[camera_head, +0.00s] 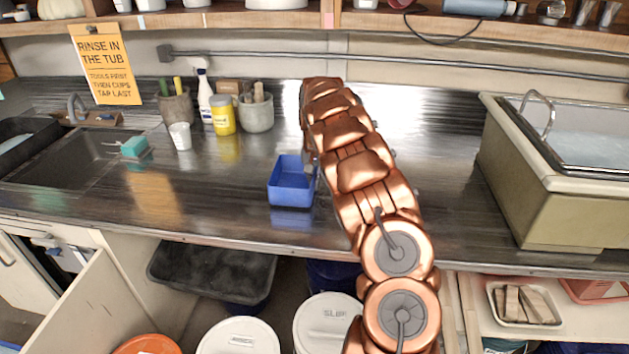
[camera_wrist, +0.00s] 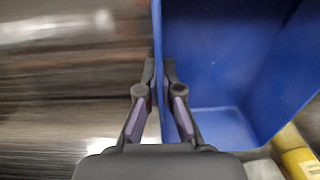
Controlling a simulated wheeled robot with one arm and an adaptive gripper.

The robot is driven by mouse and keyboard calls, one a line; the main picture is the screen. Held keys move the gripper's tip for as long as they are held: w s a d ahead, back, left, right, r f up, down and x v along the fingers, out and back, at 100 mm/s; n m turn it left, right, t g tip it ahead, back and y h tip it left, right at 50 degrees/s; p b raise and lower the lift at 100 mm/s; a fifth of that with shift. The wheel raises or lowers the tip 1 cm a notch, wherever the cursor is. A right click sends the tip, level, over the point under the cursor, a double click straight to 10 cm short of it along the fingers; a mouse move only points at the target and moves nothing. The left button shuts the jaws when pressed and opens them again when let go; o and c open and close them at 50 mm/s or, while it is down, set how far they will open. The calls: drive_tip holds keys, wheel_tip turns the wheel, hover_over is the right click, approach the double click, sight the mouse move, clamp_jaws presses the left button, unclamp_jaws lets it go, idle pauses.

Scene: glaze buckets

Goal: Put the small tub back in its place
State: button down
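The small tub is an open blue rectangular box (camera_head: 291,187), seen over the front middle of the metal counter. In the wrist view its blue inside (camera_wrist: 225,60) fills the right half. My gripper (camera_wrist: 160,75) has one finger on each side of a tub wall, close together and pinching it. The tub looks sharp there while the counter is blurred. A blue reflection shows just below the tub in the head view; whether it clears the counter I cannot tell. In the head view my arm hides most of my gripper.
Left of the tub stand a white cup (camera_head: 180,136), a yellow jar (camera_head: 222,115), a spray bottle (camera_head: 204,95) and grey pots (camera_head: 257,112). A sink (camera_head: 75,155) lies far left. A large water-filled basin (camera_head: 545,195) stands right. The counter (camera_head: 440,200) between is clear.

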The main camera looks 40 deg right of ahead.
drive_tip(key=shift+f, duration=0.3)
drive_tip(key=shift+f, duration=0.15)
drive_tip(key=c, duration=1.3)
unclamp_jaws()
wheel_tip(320, 180, up, 12)
drive_tip(key=b, duration=0.3)
drive_tip(key=shift+s+d+b, duration=0.1)
drive_tip(key=shift+b, duration=0.2)
drive_tip(key=shift+r, duration=0.2)
